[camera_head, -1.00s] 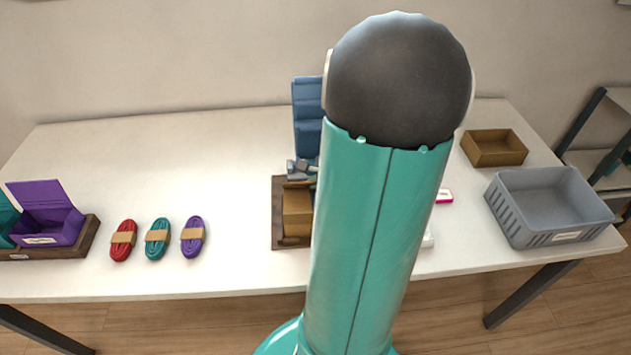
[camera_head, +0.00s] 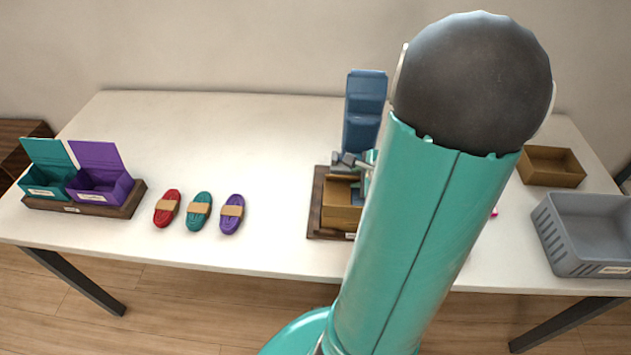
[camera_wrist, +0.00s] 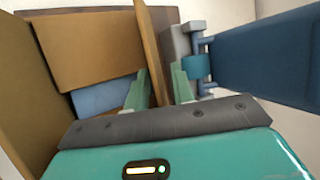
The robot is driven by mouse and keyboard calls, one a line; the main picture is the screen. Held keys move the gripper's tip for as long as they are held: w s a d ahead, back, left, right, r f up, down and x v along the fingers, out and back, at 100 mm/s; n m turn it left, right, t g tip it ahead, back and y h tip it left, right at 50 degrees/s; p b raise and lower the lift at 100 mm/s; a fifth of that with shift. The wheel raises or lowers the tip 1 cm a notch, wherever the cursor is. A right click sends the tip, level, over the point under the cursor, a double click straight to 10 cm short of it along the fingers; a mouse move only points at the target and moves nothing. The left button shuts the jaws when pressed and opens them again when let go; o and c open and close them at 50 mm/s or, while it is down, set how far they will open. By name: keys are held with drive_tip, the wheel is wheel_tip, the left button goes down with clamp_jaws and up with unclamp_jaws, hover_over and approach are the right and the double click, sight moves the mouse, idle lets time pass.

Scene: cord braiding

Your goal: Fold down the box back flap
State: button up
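The brown cardboard box (camera_head: 340,212) sits on a dark wooden base (camera_head: 316,226) right of the table's middle. In the wrist view a wide brown flap (camera_wrist: 90,45) shows at upper left, with something blue (camera_wrist: 100,98) below it. A thin upright brown flap (camera_wrist: 149,45) stands edge-on toward the camera. My gripper (camera_wrist: 160,85) has its green fingers apart on either side of this flap's lower end; I see a gap at the right finger. In the head view my arm hides the box's right part and most of the gripper.
A tall blue piece (camera_head: 365,115) with grey parts stands right behind the box. Red (camera_head: 167,208), teal (camera_head: 199,211) and purple (camera_head: 232,214) cord bundles lie left. Open teal (camera_head: 46,180) and purple (camera_head: 100,182) boxes stand far left. A grey crate (camera_head: 585,250) and brown tray (camera_head: 552,167) stand right.

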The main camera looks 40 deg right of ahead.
drive_tip(key=shift+w+d+g+y, duration=0.1)
drive_tip(key=shift+g+y, duration=0.2)
